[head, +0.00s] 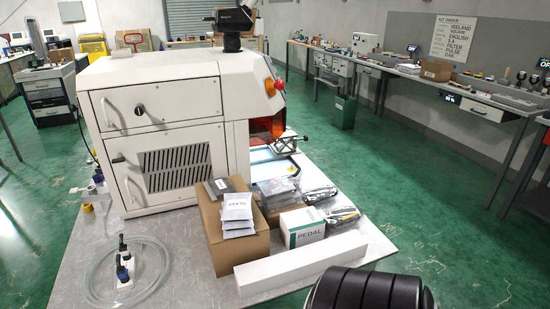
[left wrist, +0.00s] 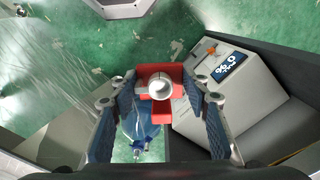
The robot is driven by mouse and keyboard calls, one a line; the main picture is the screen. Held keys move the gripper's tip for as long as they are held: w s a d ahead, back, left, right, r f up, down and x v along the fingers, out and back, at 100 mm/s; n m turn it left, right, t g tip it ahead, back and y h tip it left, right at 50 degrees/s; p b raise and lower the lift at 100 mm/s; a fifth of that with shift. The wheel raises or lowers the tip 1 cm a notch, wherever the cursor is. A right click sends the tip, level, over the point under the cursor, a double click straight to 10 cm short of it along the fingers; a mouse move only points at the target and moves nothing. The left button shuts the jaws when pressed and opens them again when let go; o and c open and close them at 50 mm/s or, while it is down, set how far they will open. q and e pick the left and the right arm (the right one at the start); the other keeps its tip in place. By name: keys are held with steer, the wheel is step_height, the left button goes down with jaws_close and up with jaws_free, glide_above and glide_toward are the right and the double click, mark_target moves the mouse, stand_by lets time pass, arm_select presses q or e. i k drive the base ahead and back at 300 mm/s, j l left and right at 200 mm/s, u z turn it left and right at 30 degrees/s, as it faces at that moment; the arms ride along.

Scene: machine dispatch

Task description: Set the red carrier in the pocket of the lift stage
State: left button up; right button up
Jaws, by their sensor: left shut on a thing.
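The red carrier (left wrist: 154,110) is between the fingers of my left gripper (left wrist: 161,104) in the left wrist view. It holds a pale metal ring or tube (left wrist: 160,86) whose open end faces the camera. My left gripper is shut on the red carrier, with a finger on each side. In the head view a small metal stage (head: 287,143), apparently the lift stage, stands at the right side of the white machine by its orange window. Its pocket is too small to make out. Neither gripper shows in the head view.
The white machine (head: 160,135) fills the table's left. A cardboard box (head: 236,240), bagged packets, a PEDAL box (head: 302,227) and a long white block (head: 300,263) crowd the front. A coiled hose (head: 125,275) lies at left.

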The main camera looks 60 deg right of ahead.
mark_target(286, 132)
steer(key=l+z, duration=0.1)
steer(key=z, duration=1.65)
steer(key=i+j, duration=0.05)
